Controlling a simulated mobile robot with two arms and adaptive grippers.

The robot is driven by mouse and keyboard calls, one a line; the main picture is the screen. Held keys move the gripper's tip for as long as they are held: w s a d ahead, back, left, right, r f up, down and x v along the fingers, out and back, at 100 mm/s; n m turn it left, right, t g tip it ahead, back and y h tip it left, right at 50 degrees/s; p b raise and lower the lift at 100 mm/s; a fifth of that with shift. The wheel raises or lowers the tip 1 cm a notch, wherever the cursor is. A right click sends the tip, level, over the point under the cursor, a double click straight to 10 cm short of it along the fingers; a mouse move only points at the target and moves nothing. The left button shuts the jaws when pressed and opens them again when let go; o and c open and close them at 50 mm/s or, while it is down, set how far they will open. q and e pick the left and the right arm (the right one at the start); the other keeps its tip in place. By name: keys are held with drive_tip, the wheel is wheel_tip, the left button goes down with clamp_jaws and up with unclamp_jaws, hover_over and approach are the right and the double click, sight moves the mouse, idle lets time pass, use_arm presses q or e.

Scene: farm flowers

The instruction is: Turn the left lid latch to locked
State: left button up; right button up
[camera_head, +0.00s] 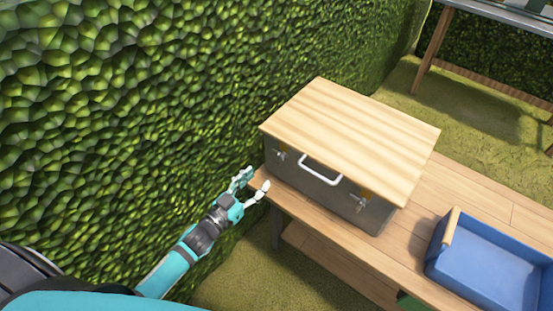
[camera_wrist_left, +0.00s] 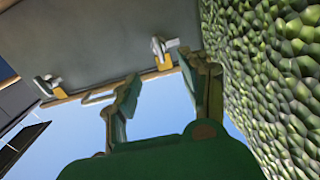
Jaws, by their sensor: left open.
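A grey box with a pale wooden lid (camera_head: 350,135) stands on a wooden bench. The left lid latch (camera_head: 281,155) is a small metal piece on the box front, under the lid's left end. It also shows in the left wrist view (camera_wrist_left: 160,46), on a yellow plate. The right lid latch (camera_head: 360,203) sits further along the same front. A white handle (camera_head: 320,170) is between them. My left gripper (camera_head: 256,181) is open and empty, in front of the box's left end, apart from the left latch. The latch's exact turn is too small to tell. My right gripper is not in view.
The wooden bench (camera_head: 440,185) carries the box and, to its right, a blue crate (camera_head: 490,262) with a wooden handle. A green hedge (camera_head: 130,100) rises close on the left of the arm. Another table (camera_head: 500,15) stands at the back right.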

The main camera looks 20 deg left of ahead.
sight(278, 159)
use_arm(q)
drive_tip(key=x, duration=0.9)
drive_tip(key=shift+w+d, duration=0.15)
drive_tip(key=shift+w, duration=0.15)
drive_tip(key=shift+c, duration=0.3)
clamp_jaws()
